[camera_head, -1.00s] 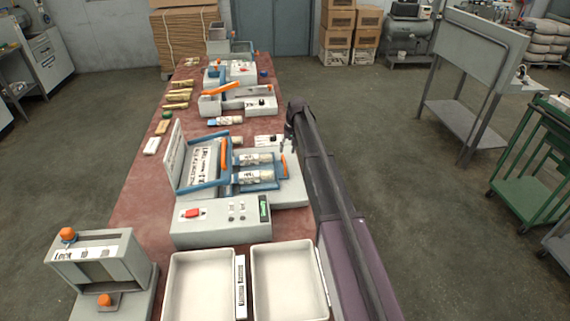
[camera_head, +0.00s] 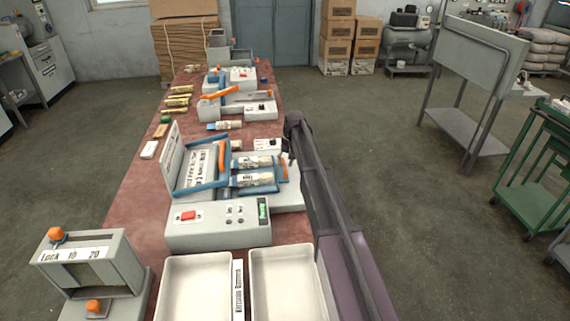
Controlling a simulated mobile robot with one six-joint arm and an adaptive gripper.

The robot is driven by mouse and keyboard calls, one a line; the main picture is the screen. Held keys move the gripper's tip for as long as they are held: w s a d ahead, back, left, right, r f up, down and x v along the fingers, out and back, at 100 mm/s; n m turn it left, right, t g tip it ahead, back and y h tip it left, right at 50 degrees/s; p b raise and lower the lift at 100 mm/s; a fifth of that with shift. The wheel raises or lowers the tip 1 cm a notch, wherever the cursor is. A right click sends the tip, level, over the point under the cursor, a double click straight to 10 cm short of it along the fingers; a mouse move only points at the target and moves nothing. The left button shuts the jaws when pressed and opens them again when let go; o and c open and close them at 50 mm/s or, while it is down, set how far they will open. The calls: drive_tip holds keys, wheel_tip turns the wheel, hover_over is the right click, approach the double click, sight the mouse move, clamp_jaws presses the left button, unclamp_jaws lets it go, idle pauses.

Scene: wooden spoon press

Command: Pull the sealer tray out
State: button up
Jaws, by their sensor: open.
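The sealer (camera_head: 190,235) is a grey machine on the red bench, with its lid standing open at the left and a green-lit display on its front. An orange upright handle (camera_head: 284,168) stands at the tray's right side. My gripper (camera_head: 288,158) is open, close to the top of this handle at the right of the sealer. My dark arm hides most of it, and I cannot tell whether it touches the handle.
Two empty white bins (camera_head: 195,290) stand in front of the sealer. A grey device with orange knobs (camera_head: 88,264) is at front left. A second machine with an orange lever (camera_head: 222,88) stands farther back. The floor right of the bench is open up to a green cart (camera_head: 530,195).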

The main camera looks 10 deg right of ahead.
clamp_jaws()
drive_tip(key=shift+d, duration=2.8)
unclamp_jaws()
drive_tip(key=shift+d, duration=0.15)
drive_tip(key=shift+a, duration=0.3)
